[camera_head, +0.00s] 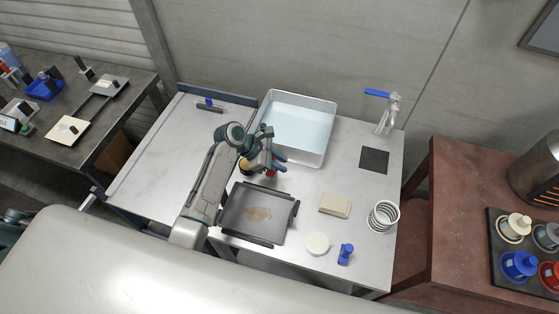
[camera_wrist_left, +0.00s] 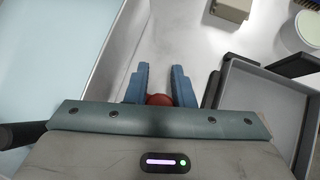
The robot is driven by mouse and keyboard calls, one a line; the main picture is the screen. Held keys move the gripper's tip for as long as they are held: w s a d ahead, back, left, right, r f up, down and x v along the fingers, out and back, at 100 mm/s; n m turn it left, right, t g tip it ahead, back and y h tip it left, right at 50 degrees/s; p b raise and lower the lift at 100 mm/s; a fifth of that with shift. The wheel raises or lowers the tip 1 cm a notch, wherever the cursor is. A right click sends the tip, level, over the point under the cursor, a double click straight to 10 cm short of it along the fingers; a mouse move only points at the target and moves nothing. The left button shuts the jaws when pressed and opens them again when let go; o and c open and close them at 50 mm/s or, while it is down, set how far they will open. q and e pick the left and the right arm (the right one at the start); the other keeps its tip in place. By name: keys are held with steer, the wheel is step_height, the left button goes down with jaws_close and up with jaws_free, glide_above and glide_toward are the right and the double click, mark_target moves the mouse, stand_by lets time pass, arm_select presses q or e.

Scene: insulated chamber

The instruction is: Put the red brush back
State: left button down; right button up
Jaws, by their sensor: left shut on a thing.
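My left gripper (camera_head: 276,164) is shut on the red brush (camera_head: 271,174), beside the near wall of the water basin (camera_head: 331,128) and behind the dark tray (camera_head: 232,211). In the left wrist view, a rounded red part of the brush (camera_wrist_left: 158,100) shows between the blue fingers (camera_wrist_left: 159,85). The rest of the brush is hidden by the gripper. I cannot tell whether the brush touches the table. My right gripper is not in view.
The tray holds a brown stain (camera_head: 258,214). To its right are a beige sponge (camera_head: 335,205), a pale round piece (camera_head: 317,243), a blue brush-like item (camera_head: 346,255) and a white coil (camera_head: 383,217). A tap (camera_head: 387,115) stands behind a black mat (camera_head: 374,160).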

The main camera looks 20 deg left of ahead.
arm_select(q)
steer(key=shift+f, duration=0.45)
steer(key=c, duration=1.2)
jaws_free()
steer(key=shift+c, duration=0.2)
steer(key=b+v, duration=0.3)
steer(key=v, duration=0.9)
